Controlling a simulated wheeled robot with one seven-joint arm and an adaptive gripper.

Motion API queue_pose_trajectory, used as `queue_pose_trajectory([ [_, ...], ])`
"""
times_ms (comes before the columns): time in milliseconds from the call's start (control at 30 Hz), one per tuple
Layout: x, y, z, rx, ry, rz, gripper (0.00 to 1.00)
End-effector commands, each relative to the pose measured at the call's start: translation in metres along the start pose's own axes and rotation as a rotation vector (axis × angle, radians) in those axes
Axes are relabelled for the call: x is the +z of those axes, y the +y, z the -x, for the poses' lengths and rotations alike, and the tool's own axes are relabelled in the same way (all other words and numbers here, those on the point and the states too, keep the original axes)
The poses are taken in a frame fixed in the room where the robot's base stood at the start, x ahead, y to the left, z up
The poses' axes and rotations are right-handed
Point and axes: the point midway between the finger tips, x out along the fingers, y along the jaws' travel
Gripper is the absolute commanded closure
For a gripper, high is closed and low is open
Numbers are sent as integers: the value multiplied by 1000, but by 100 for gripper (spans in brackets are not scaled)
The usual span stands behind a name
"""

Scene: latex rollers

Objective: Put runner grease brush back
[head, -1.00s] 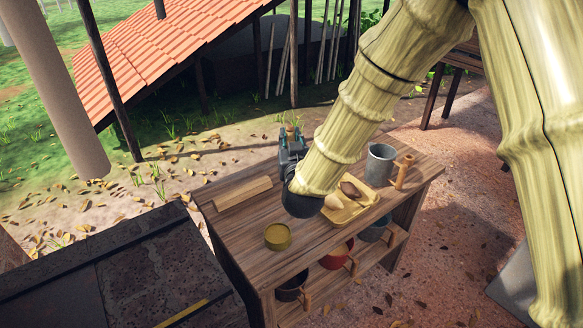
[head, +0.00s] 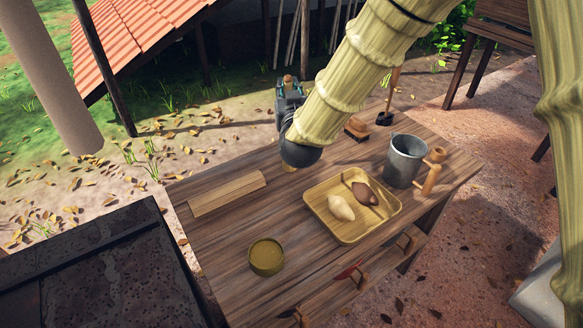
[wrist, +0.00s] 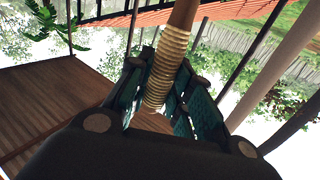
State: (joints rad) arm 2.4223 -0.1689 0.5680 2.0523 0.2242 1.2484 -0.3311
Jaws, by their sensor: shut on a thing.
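My gripper (head: 289,84) is shut on the runner grease brush, above the back edge of the wooden workbench (head: 225,240). In the wrist view the brush (wrist: 167,68) is a brown wooden handle with pale cord wound around it, between the teal finger pads of my gripper (wrist: 166,95). Only a small wooden end of the brush (head: 288,78) shows in the head view. Its bristles cannot be made out. A round yellowish tin (head: 266,256) stands at the front left of the bench.
A tray (head: 349,233) holds a pale and a brown lump. A grey metal pot (head: 405,160) and a wooden roller (head: 431,178) stand to the right. A wooden strip (head: 227,193) lies at left. A block brush (head: 356,128) and an upright tool (head: 387,112) are behind.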

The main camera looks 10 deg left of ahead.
Motion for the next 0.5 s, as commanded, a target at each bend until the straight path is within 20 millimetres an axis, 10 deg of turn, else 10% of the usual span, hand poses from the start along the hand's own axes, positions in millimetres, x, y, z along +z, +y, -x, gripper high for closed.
queue_pose_trajectory([
  [500, 57, 1, -3, 1, -7, -2, 97],
])
